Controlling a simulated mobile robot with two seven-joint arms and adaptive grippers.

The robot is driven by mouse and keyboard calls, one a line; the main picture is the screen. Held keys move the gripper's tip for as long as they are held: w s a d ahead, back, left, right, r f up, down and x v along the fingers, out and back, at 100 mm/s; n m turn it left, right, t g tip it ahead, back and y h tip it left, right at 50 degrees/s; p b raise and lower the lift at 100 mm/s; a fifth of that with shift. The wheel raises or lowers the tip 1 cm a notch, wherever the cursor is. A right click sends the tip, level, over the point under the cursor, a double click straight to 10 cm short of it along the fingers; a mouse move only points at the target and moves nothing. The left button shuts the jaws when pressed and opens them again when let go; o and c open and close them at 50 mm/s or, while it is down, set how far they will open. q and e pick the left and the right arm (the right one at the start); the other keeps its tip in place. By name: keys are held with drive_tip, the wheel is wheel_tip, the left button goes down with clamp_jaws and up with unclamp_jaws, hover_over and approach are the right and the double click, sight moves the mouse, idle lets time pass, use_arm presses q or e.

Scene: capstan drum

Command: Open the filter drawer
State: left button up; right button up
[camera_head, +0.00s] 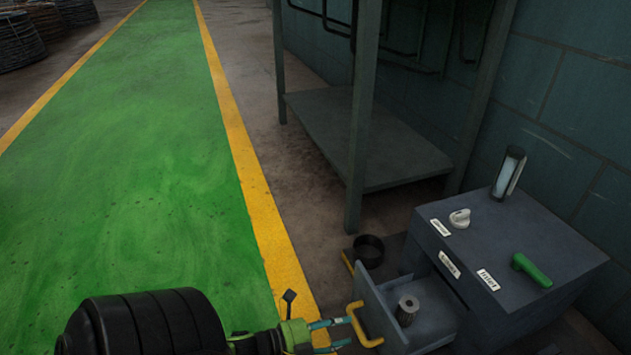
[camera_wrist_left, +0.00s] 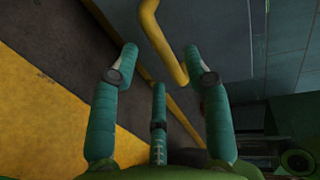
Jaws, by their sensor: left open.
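The filter drawer (camera_head: 372,296) stands pulled out from the dark grey cabinet (camera_head: 550,250) at the lower right of the head view. A ribbed grey filter cylinder (camera_head: 407,311) stands inside it. A yellow handle (camera_head: 357,327) is on the drawer's front, and it also shows in the left wrist view (camera_wrist_left: 166,45). My left gripper (camera_head: 344,333) is open with its teal fingers around or close beside the handle. In the left wrist view the handle runs between the spread fingertips (camera_wrist_left: 160,54); I cannot tell whether they touch it. My right gripper is not in view.
The cabinet top bears a white knob (camera_head: 460,218), a green handle (camera_head: 531,270) and a clear upright tube (camera_head: 508,173). A dark round cup (camera_head: 369,250) sits behind the drawer. A metal rack (camera_head: 362,140) stands beyond. The green walkway (camera_head: 150,150) at left is clear.

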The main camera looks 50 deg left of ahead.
use_arm(q)
drive_tip(key=v, duration=0.7)
drive_tip(key=shift+s, duration=0.15)
